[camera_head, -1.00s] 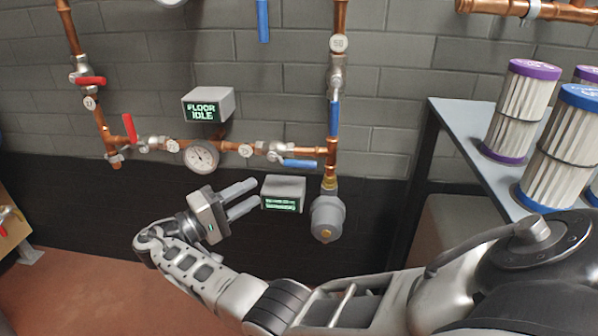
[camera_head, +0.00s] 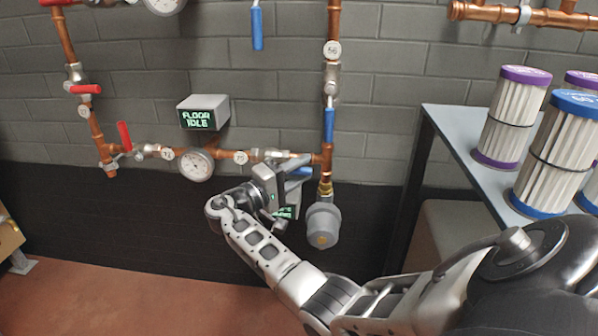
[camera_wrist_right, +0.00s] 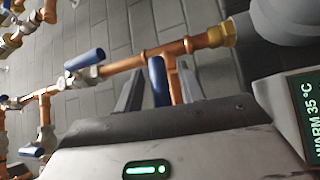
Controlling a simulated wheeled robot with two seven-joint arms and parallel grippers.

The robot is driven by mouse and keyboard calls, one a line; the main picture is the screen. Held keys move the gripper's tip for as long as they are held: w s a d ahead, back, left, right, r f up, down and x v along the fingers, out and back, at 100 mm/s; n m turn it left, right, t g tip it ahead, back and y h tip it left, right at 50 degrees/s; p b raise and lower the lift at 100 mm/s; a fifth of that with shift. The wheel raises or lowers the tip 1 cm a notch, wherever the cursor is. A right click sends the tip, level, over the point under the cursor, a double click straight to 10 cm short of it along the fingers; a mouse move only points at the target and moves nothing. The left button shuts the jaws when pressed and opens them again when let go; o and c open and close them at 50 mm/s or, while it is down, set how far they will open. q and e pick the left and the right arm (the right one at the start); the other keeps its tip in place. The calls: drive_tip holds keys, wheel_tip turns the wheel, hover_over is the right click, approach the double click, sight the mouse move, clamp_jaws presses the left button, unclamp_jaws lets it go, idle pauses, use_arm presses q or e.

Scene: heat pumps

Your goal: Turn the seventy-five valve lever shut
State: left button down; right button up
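The valve (camera_head: 274,156) beside the round tag (camera_head: 240,157), which seems to read 75, sits on the horizontal copper pipe. Its blue lever (camera_head: 302,171) points right, roughly along the pipe, and is partly hidden by my gripper. My right gripper (camera_head: 300,166) is at this lever. In the right wrist view its fingers (camera_wrist_right: 158,75) are apart, with the blue lever (camera_wrist_right: 157,82) between them. A gap shows on each side, so the fingers do not appear closed on it. My left gripper is not in view.
A vertical pipe with another blue lever (camera_head: 329,124) rises just right of the gripper, above a grey canister (camera_head: 323,225). A gauge (camera_head: 196,165) and a red lever (camera_head: 124,136) are left. A small display (camera_head: 287,212) is partly hidden behind the gripper. A shelf (camera_head: 450,130) holds filters at right.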

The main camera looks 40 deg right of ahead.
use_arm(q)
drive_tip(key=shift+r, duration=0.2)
use_arm(e)
clamp_jaws()
